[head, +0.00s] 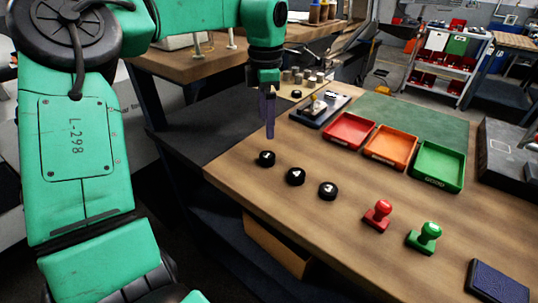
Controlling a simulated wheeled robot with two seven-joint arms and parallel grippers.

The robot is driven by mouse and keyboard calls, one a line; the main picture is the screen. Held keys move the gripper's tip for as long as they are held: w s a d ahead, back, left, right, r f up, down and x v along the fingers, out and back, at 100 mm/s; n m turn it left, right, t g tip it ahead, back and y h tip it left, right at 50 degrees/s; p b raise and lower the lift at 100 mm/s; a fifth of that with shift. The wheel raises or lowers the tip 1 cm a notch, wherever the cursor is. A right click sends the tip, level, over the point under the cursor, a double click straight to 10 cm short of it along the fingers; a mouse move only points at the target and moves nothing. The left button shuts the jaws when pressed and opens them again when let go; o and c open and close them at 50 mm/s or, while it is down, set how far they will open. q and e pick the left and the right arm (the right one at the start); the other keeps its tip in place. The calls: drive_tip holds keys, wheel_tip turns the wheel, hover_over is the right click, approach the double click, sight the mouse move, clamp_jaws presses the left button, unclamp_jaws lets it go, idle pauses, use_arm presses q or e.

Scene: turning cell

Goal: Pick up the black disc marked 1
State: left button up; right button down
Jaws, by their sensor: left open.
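Three black discs lie in a slanting row on the wooden bench: a near-left one (267,158), a middle one (295,176) that seems marked 4, and a right one (327,190) that seems marked 3. The mark on the near-left one is too small to read surely. Another small black disc-like piece (297,94) sits farther back by the metal cylinders; I see no readable mark on it. My left gripper (269,132) points down above the bench's left edge, behind the near-left disc, apart from it. It is open and empty. My right gripper is out of view.
Red (349,145), orange (390,161) and green (438,182) trays stand behind the discs. A red stamp (378,216), a green stamp (424,238) and a dark ink pad (497,284) are at right. Metal cylinders (300,76) stand at the back. Bench front is clear.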

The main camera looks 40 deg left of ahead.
sight(267, 155)
use_arm(q)
wheel_tip(267, 155, down, 4)
drive_tip(key=shift+r, duration=0.1)
wheel_tip(267, 155, down, 6)
drive_tip(key=shift+w+r+p, duration=0.1)
drive_tip(key=shift+r+p, duration=0.1)
drive_tip(key=shift+p, duration=0.55)
drive_tip(key=shift+f, duration=0.35)
drive_tip(key=c, duration=0.5)
clamp_jaws()
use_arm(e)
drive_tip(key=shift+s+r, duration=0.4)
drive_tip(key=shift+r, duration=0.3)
